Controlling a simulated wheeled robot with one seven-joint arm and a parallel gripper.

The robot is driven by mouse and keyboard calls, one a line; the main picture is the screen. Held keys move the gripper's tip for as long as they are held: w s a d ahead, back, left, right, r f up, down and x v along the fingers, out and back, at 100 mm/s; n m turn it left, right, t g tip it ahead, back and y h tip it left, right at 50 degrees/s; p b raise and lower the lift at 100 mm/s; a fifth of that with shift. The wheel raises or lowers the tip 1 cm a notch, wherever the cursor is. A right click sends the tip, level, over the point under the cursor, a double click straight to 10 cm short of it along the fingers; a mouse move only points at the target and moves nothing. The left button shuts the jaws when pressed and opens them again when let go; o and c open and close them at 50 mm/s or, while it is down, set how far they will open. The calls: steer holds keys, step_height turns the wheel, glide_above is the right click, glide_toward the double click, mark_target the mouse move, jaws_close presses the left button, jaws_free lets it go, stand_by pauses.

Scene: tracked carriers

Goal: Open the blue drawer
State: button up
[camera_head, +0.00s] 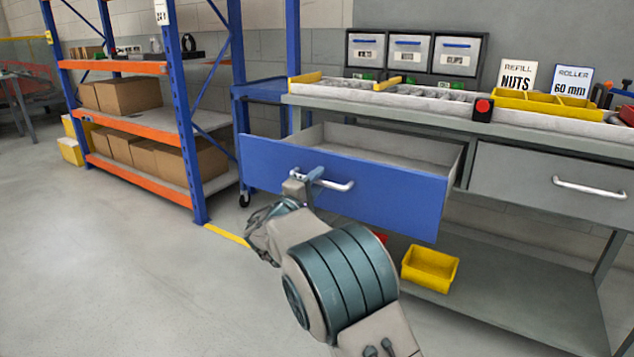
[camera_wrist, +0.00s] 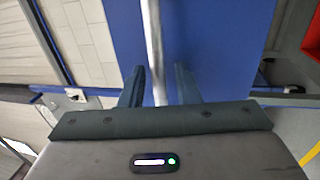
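The blue drawer (camera_head: 345,185) is pulled well out from under the workbench, and its empty-looking grey inside shows in the head view. Its silvery bar handle (camera_head: 338,186) runs along the front. My gripper (camera_head: 308,178) is at the left part of this handle. In the wrist view the handle (camera_wrist: 153,40) runs between the two dark fingers of my gripper (camera_wrist: 158,85), against the blue drawer front (camera_wrist: 220,50). Narrow gaps show between the fingers and the bar, so the fingers are apart around it and not clamped.
A closed grey drawer (camera_head: 555,183) is to the right. A yellow bin (camera_head: 430,268) sits on the bench's lower shelf. A blue and orange rack (camera_head: 140,122) with cardboard boxes stands at left. The floor (camera_head: 120,270) at front left is clear.

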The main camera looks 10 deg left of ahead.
steer(key=p+v, duration=0.3)
steer(key=v, duration=1)
steer(key=shift+s+a+f, duration=0.15)
steer(key=shift+s, duration=0.15)
steer(key=s+d+r+m+g+h+p, duration=0.15)
steer(key=d+r+g+p, duration=0.3)
steer(key=d, duration=0.55)
steer(key=s+d+r+m+g+h+p, duration=0.15)
steer(key=d+r+m+g+p, duration=0.3)
steer(key=d, duration=0.55)
steer(key=s+d+r+m+g+p, duration=0.1)
steer(key=s+d+r+g+p, duration=0.15)
steer(key=d+r+p, duration=0.55)
steer(key=s+d+r+m+g+y+p, duration=0.3)
steer(key=s+d+r+g+p, duration=0.15)
steer(key=s+d+p, duration=0.45)
steer(key=s+r+m+y+p, duration=0.4)
steer(key=s+r+y+p, duration=0.2)
steer(key=s+r+p, duration=0.3)
steer(key=s+p, duration=0.1)
steer(key=s, duration=0.2)
steer(key=shift+s+a+y, duration=0.15)
steer(key=shift+a+y, duration=0.1)
steer(key=shift+y, duration=0.05)
